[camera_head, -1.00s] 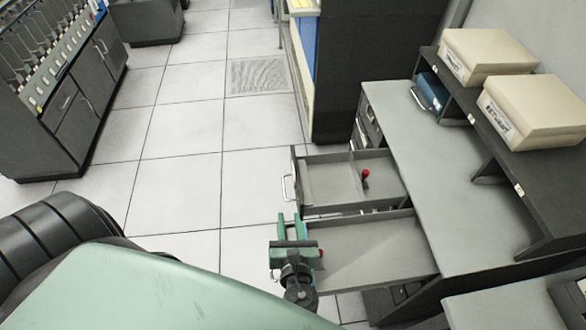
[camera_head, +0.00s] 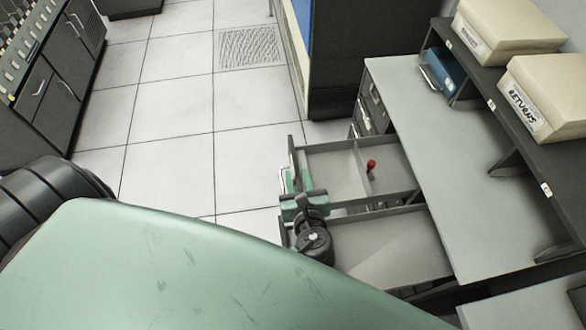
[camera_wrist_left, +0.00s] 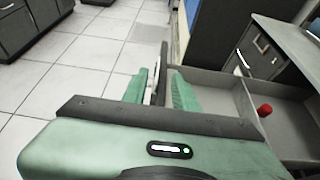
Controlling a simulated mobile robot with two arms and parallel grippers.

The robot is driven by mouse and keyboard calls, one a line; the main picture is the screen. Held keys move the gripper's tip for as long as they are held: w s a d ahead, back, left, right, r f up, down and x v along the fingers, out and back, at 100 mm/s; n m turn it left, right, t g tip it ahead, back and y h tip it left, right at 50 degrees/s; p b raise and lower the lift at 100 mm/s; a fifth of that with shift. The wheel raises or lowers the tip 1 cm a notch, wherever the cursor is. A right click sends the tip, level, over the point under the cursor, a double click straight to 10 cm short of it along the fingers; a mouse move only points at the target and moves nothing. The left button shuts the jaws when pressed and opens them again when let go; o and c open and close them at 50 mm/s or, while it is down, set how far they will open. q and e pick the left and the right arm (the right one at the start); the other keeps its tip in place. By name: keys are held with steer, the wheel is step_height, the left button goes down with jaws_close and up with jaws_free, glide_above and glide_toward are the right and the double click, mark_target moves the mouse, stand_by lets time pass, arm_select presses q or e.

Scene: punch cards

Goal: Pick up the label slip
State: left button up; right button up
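I cannot make out a label slip in either view. My left gripper (camera_head: 296,179) is at the front of the farther open drawer (camera_head: 335,168). In the left wrist view my left gripper (camera_wrist_left: 160,90) has its green fingers apart, on either side of the drawer's upright front panel (camera_wrist_left: 163,62) and its pale handle. I cannot tell whether the fingers touch them. A red-knobbed object (camera_head: 371,164) stands in that drawer, and the red knob also shows in the left wrist view (camera_wrist_left: 265,110). My right gripper is not in view.
A nearer open drawer (camera_head: 390,250) looks empty where it shows. The grey desktop (camera_head: 430,150) is clear. A shelf above it holds a blue binder (camera_head: 443,73) and two beige boxes, one marked RETURNS (camera_head: 545,95). Tiled floor (camera_head: 170,140) is free on the left.

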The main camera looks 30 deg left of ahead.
mark_target(295, 173)
arm_select(q)
steer(key=x, duration=0.1)
steer(key=b+x, duration=0.1)
steer(key=x, duration=0.1)
steer(key=shift+s+a+f, duration=0.1)
steer(key=shift+f, duration=0.2)
steer(key=shift+w+a+b, duration=0.25)
steer(key=shift+w+b, duration=0.05)
steer(key=shift+w, duration=0.05)
jaws_close()
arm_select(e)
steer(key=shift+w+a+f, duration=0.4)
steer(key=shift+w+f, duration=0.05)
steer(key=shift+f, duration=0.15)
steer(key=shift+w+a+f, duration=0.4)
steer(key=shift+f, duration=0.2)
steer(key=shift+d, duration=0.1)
